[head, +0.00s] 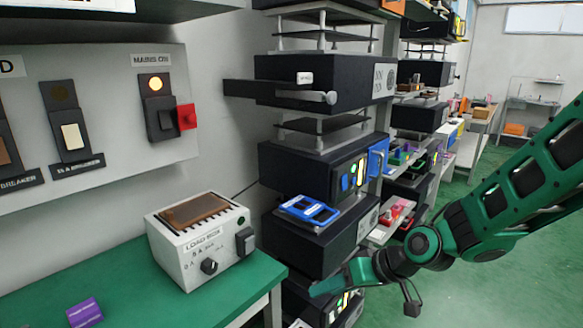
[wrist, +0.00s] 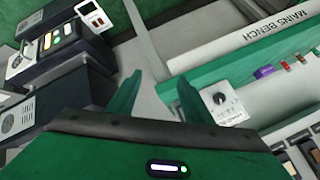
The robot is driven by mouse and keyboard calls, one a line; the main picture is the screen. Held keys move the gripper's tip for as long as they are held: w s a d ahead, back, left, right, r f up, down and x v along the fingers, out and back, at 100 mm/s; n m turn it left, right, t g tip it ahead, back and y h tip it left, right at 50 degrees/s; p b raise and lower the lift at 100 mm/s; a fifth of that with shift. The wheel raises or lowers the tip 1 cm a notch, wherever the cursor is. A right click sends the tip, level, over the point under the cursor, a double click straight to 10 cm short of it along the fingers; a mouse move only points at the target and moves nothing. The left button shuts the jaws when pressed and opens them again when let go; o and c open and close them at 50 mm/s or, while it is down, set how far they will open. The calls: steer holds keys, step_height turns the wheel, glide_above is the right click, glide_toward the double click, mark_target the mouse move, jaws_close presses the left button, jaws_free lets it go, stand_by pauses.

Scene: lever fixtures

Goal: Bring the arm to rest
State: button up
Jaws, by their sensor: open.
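My green arm (head: 480,210) reaches in from the right side of the head view, bent at its dark joints. My gripper (head: 322,288) is at its left end, low in the picture, in front of the black equipment rack and to the right of the green bench. In the wrist view my gripper (wrist: 158,85) shows two green fingers spread apart, with nothing between them. The grey floor or wall gap shows behind the fingers. The gripper is apart from the load box (head: 200,240).
A green bench (head: 240,290) holds the load box and a purple block (head: 84,313). A wall panel (head: 105,110) carries breakers, a lit lamp and a red tag (head: 186,117). Black rack units (head: 310,240), one with a blue frame (head: 310,209), stand close behind my gripper. Green floor is open at right.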

steer(key=s+d+r+m+g+h, duration=0.1)
steer(key=s+d+m+h, duration=0.2)
steer(key=d, duration=0.7)
steer(key=s+d+r+m+h, duration=0.1)
steer(key=s+d+h, duration=0.25)
steer(key=d, duration=0.75)
steer(key=s+d+r+m+g, duration=0.1)
steer(key=s+d+r+m, duration=0.1)
steer(key=s+d, duration=0.3)
steer(key=s+d+r+m+g, duration=0.2)
steer(key=s+d+m, duration=0.2)
steer(key=s, duration=0.8)
steer(key=shift+s+d+r+m+g+h, duration=0.15)
steer(key=shift+d+r+m+g+h, duration=0.25)
steer(key=shift+d, duration=0.5)
steer(key=shift+w+f, duration=0.25)
steer(key=shift+w, duration=0.4)
